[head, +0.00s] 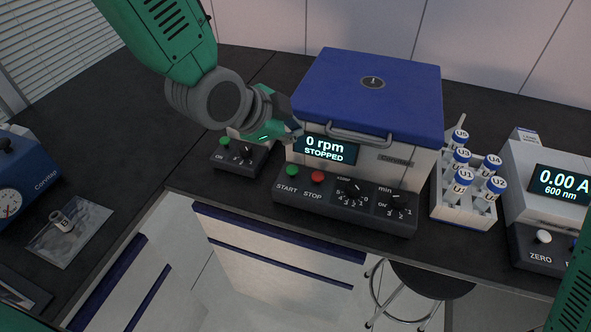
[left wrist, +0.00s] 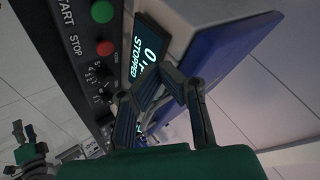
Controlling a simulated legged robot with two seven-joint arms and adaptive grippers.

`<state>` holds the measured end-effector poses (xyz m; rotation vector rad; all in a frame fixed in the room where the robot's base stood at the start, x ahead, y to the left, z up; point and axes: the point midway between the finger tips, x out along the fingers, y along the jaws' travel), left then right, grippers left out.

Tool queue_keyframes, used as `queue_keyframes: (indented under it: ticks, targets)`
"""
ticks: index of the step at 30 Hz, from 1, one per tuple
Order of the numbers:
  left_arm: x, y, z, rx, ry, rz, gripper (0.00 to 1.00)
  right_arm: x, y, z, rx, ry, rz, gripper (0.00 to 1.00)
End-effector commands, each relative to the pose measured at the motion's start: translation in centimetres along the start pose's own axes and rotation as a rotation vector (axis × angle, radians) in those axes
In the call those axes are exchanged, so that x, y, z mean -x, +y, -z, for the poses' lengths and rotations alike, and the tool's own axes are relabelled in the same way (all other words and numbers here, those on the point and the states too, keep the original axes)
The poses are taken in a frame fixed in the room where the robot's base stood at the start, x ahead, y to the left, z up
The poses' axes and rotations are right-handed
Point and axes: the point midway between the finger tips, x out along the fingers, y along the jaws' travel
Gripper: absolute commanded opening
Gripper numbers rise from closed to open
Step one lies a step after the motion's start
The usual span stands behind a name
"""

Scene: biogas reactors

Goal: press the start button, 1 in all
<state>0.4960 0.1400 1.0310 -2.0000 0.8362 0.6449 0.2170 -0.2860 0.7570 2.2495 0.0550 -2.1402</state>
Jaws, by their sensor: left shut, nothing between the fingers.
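The start button (head: 292,171) is a green knob above the word START on the dark front panel of the blue-lidded centrifuge (head: 370,85). It also shows in the left wrist view (left wrist: 102,12), at the top. A red stop button (head: 317,177) sits just right of it, and it shows in the left wrist view (left wrist: 105,48). The display (head: 325,148) reads 0 rpm STOPPED. My left gripper (head: 297,132) is shut and empty, above the start button near the display's left edge, apart from the button.
A small device with its own green button (head: 224,142) stands left of the centrifuge, partly behind my left arm. A rack of blue-capped tubes (head: 465,210) and a photometer (head: 550,190) stand to the right. A stool (head: 430,282) is below the bench.

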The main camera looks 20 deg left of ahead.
Motion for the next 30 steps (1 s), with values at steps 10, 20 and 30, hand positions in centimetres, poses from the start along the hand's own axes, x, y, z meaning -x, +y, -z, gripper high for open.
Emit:
queue_keyframes:
  ticks: [10, 20, 30]
  targets:
    - [-3.8, 2.9, -2.5, 0.000, -0.003, -0.001, 0.00, -4.9, -0.1, -0.2, 0.001, 0.000, 0.001, 0.40]
    - [-5.3, 3.9, -3.6, -0.001, -0.002, 0.000, 0.00, -6.2, -0.1, -0.3, 0.000, 0.000, 0.000, 0.40]
    - [-5.2, 3.8, -3.7, 0.001, -0.002, 0.000, 0.00, -6.1, -0.1, -0.3, 0.001, 0.001, 0.000, 0.40]
